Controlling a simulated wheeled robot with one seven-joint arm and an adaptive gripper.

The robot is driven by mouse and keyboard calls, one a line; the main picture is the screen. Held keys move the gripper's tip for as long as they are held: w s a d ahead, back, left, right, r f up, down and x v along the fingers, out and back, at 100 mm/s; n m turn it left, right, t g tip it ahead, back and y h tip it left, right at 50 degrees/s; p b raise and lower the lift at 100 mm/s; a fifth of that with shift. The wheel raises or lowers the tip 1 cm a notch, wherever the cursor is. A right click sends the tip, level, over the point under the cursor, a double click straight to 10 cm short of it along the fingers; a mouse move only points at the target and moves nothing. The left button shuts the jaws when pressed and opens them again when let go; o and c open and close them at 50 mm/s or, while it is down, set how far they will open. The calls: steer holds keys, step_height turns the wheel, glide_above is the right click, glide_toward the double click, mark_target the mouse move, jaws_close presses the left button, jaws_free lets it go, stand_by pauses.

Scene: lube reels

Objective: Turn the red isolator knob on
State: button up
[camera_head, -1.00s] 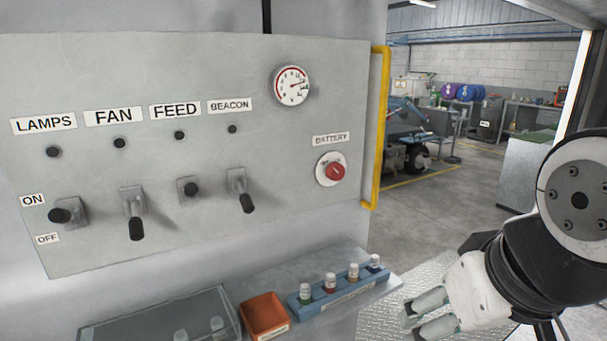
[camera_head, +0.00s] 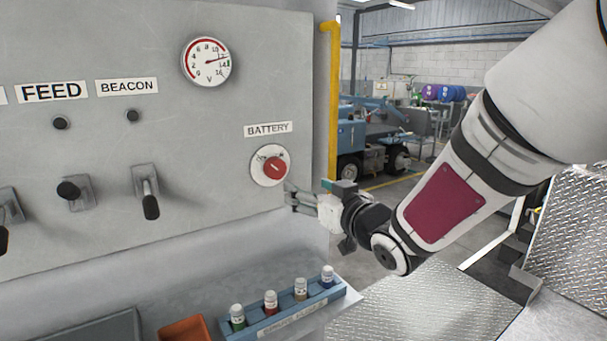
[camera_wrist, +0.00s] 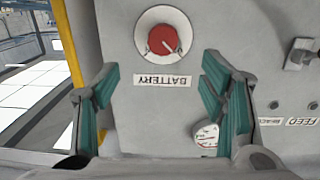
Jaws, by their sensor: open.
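The red isolator knob (camera_head: 274,167) sits on a round white plate under the BATTERY label (camera_head: 268,129), at the right side of the grey panel. A light pointer mark shows on its face. In the wrist view the knob (camera_wrist: 163,40) appears upside down with its label, ahead of my fingers and above the middle of the picture. My gripper (camera_head: 290,197) is at the panel's right edge, just right of and below the knob. In the wrist view its two green-padded fingers (camera_wrist: 158,95) are spread wide with nothing between them. The gripper looks apart from the knob.
The panel (camera_head: 215,130) also carries a gauge (camera_head: 206,62) and black toggle switches (camera_head: 148,192). A yellow rail (camera_head: 333,100) runs along its right edge. Below, a blue rack (camera_head: 300,315) holds several small bottles beside an orange bin (camera_head: 186,330).

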mark_target(278, 170)
steer(key=shift+y, duration=0.5)
steer(key=x, duration=1.4)
steer(key=shift+w+f, duration=0.1)
steer(key=shift+w, duration=0.1)
steer(key=c, duration=1.2)
